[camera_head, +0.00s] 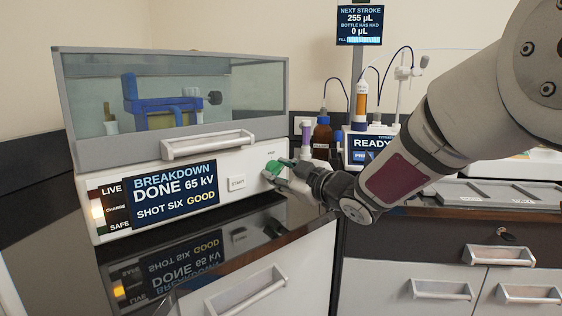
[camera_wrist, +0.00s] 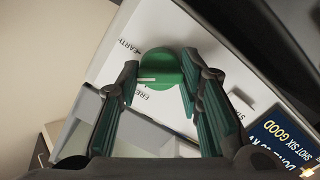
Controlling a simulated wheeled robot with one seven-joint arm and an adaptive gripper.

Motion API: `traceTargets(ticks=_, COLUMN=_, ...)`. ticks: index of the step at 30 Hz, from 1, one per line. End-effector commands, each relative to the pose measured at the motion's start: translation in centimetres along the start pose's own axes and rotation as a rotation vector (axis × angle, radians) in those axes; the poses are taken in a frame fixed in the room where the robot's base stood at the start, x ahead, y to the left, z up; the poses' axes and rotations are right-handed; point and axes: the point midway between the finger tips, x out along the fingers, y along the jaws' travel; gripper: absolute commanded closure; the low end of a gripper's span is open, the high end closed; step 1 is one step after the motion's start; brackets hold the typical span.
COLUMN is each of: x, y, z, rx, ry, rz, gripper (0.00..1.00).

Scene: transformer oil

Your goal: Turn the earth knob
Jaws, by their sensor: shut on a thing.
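The green earth knob (camera_wrist: 160,65) sits on the white front panel of the breakdown tester, between the fingers of my gripper (camera_wrist: 160,85) in the wrist view. My gripper is shut on it, one finger at each side. A pale line on the knob points left in the wrist view, between the printed words EARTH and FREE. In the head view the knob (camera_head: 272,168) is partly covered by my gripper (camera_head: 283,172). The tester's display (camera_head: 172,198) reads "BREAKDOWN DONE 65 kV, SHOT SIX GOOD".
A START button (camera_head: 237,183) is just left of my gripper. The glass-walled chamber (camera_head: 180,95) with a handle stands above the panel. A brown bottle (camera_head: 322,138) and a titrator display (camera_head: 370,147) reading READY stand behind my arm. Drawers line the bench front.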

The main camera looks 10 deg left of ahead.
Motion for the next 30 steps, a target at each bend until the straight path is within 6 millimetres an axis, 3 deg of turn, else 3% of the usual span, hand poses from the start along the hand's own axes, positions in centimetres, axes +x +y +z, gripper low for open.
traceTargets(ticks=15, x=-0.10, y=0.08, z=0.04, rx=0.446, ry=-0.006, rz=-0.037, gripper=0.94)
traceTargets(ticks=30, x=-0.03, y=-0.05, z=0.16, rx=0.627, ry=-0.004, rz=-0.053, gripper=0.94)
